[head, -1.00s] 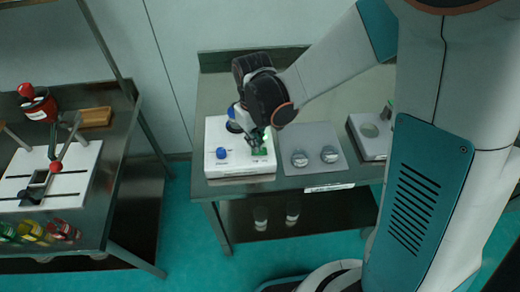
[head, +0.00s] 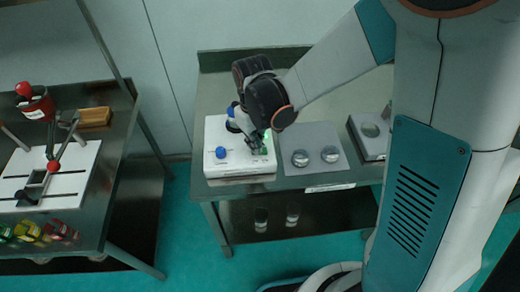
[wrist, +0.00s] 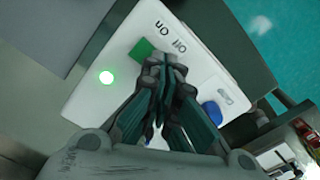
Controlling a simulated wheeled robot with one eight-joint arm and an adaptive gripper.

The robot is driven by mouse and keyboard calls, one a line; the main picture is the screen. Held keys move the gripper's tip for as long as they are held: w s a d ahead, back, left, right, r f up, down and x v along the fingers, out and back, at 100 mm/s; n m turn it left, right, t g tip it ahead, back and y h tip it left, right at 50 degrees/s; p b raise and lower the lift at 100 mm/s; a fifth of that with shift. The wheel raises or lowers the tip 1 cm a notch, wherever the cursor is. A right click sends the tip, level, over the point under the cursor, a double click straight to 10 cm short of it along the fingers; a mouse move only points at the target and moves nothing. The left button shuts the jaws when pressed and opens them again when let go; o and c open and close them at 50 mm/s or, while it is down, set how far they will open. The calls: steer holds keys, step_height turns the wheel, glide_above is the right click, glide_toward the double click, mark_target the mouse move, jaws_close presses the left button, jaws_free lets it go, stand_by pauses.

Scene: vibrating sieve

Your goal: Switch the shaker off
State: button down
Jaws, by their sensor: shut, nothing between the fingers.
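The shaker is a white box (head: 232,164) at the left end of the steel bench, with a blue knob (head: 221,152) on its front left. In the wrist view, its white panel (wrist: 85,98) carries a lit green lamp (wrist: 106,77), a green rocker switch (wrist: 141,49) beside the printed words "Off" and "On", and a blue knob (wrist: 212,112). My gripper (head: 257,148) is shut and empty, pointing down over the panel's right part. In the wrist view its fingertips (wrist: 163,62) are right beside the switch and partly cover it. I cannot tell whether they touch it.
A grey plate with two round metal discs (head: 301,158) lies right of the shaker, with another grey device (head: 370,135) beyond it. A second table (head: 118,150) stands at the left, holding a white board (head: 75,190), a red pot and colored items.

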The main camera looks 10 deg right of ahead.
steer(key=shift+f, duration=0.3)
steer(key=shift+r+p, duration=2.15)
steer(key=shift+r, duration=1.4)
